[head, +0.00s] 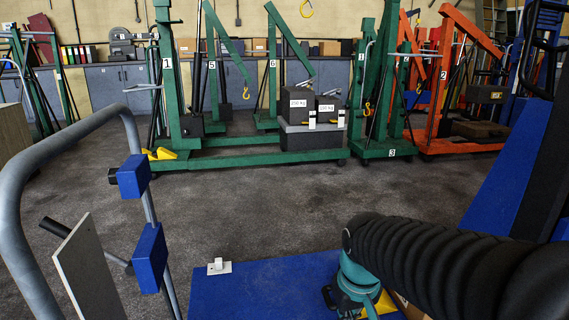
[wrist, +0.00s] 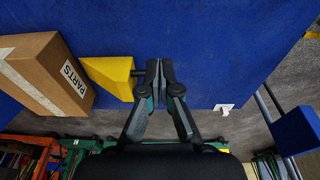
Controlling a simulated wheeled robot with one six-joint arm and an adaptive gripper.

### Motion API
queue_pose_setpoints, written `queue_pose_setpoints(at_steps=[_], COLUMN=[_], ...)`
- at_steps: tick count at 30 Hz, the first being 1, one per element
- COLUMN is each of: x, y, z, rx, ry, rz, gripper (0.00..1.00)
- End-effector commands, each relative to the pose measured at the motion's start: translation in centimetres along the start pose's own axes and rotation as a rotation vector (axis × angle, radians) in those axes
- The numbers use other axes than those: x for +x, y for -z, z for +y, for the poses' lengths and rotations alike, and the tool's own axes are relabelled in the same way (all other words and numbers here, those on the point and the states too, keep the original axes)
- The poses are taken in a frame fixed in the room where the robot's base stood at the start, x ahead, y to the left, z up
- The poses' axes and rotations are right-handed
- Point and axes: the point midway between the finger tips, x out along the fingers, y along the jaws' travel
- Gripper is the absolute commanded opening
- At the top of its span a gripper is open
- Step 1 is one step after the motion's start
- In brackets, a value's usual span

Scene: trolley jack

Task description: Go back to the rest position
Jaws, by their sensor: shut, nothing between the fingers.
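My gripper (wrist: 160,68) shows in the wrist view with its two fingers together and nothing between them. It is over a blue surface (wrist: 215,50). A yellow block (wrist: 110,76) is just left of the fingertips; I cannot tell whether they touch. A brown box marked PARTS (wrist: 45,72) lies further left. In the head view my arm reaches in from the right, ending low over the blue surface (head: 250,290). The yellow block (head: 382,304) is partly hidden behind it, and the fingertips cannot be made out there.
A white fitting (head: 219,267) sits at the blue surface's edge. A grey rail (head: 30,180) with blue blocks (head: 150,258) stands at left. Green cranes (head: 250,157) and an orange crane (head: 462,147) stand at the back. The grey floor (head: 250,205) between is clear.

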Motion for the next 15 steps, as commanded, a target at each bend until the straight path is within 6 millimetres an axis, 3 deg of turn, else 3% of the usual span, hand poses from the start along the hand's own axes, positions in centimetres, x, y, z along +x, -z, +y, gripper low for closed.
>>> queue_pose_setpoints(at_steps=[9,15], x=[-4.1,-6.3], y=[-5.9,-8.4], z=[0.8,1.2], rx=[0.155,0.183], ry=[-0.02,-0.036], rz=[0.14,0.232], gripper=[0.0,0.0])
